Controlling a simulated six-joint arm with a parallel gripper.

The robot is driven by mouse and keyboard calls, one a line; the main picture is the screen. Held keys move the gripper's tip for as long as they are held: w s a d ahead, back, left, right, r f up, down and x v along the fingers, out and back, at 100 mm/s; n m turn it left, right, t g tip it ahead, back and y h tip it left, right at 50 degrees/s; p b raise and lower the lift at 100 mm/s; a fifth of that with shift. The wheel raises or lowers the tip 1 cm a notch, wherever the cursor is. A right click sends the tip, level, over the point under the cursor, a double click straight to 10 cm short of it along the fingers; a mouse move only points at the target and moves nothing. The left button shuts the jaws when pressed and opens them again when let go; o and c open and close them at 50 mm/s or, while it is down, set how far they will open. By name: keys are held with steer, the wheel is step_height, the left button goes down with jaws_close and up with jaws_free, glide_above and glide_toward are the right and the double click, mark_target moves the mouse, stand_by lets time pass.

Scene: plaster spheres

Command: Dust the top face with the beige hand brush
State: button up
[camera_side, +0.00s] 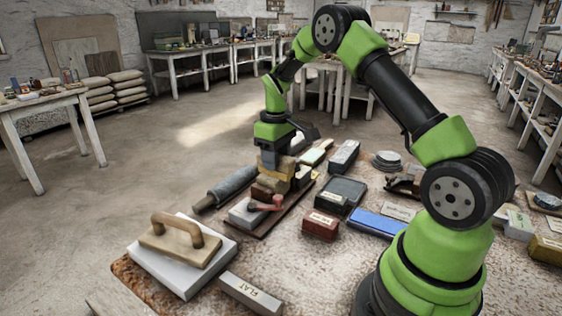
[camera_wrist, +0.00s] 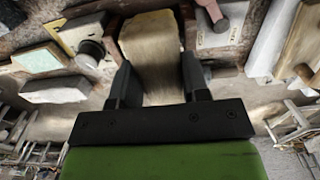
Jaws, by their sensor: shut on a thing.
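My gripper (camera_side: 278,148) points down over the bench, shut on the beige hand brush (camera_side: 276,170). In the wrist view the brush (camera_wrist: 150,40) shows between the two dark fingers of my gripper (camera_wrist: 158,70). The brush is right above a reddish-brown clamp-like fixture (camera_side: 268,190) with a red handle. The face under the brush is mostly hidden by the brush and fixture, so I cannot tell whether the brush touches it.
A wooden-handled float (camera_side: 178,242) lies on a pale slab at front left. A grey roller-like tool (camera_side: 228,186) lies behind it. A red-brown box (camera_side: 321,224), a dark tray (camera_side: 343,192) and a blue case (camera_side: 376,223) stand close on the right.

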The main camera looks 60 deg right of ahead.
steer(key=shift+w+r, duration=0.15)
steer(key=shift+w, duration=0.1)
steer(key=shift+d, duration=1.1)
steer(key=shift+f, duration=0.7)
steer(key=shift+w, duration=1.1)
